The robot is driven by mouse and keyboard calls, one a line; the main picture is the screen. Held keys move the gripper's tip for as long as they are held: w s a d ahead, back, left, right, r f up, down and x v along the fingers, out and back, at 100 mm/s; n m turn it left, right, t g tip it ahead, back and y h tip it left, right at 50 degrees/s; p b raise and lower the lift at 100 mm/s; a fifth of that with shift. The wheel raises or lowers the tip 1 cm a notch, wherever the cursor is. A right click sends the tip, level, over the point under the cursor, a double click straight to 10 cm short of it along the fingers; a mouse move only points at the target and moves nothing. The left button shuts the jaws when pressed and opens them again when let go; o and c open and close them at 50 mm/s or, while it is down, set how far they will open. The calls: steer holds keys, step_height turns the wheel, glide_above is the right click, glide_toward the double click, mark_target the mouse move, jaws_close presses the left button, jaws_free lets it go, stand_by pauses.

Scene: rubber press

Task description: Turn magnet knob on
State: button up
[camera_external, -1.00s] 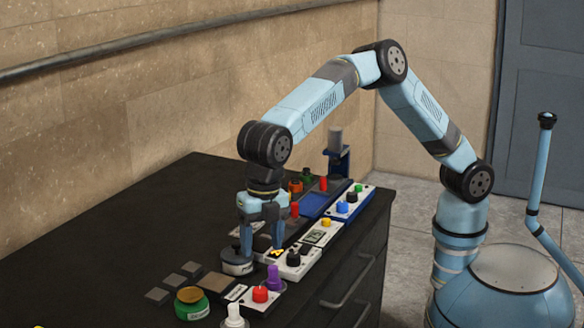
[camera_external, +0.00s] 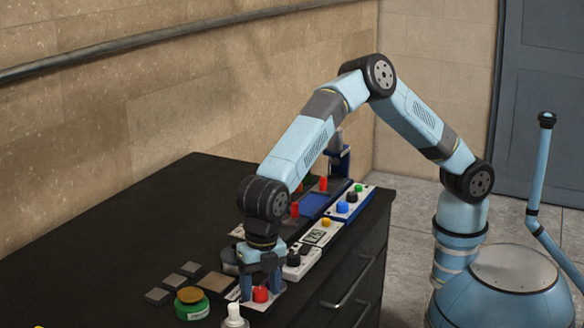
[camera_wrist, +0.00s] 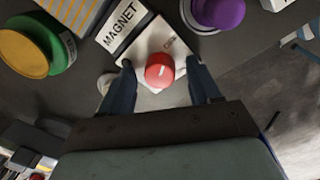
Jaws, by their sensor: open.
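The magnet knob (camera_wrist: 160,70) is a red round knob with a pale mark on its top. It sits on a small white box (camera_wrist: 150,40) beside a label reading MAGNET (camera_wrist: 122,27) in the wrist view. In the external view the red knob (camera_external: 260,294) shows near the front edge of the bench. My gripper (camera_external: 262,290) points down over it, and in the wrist view its two open fingers (camera_wrist: 160,85) stand on either side of the knob. Whether the fingers touch the knob, I cannot tell.
A purple knob (camera_wrist: 218,12) is close by in the wrist view. A green jar with a tan top (camera_external: 191,302) and a white bottle (camera_external: 235,315) stand nearby. Other control boxes (camera_external: 320,236) line the black bench (camera_external: 120,230), whose left part is clear.

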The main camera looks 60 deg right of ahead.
steer(key=c, duration=1)
steer(key=shift+c, duration=0.2)
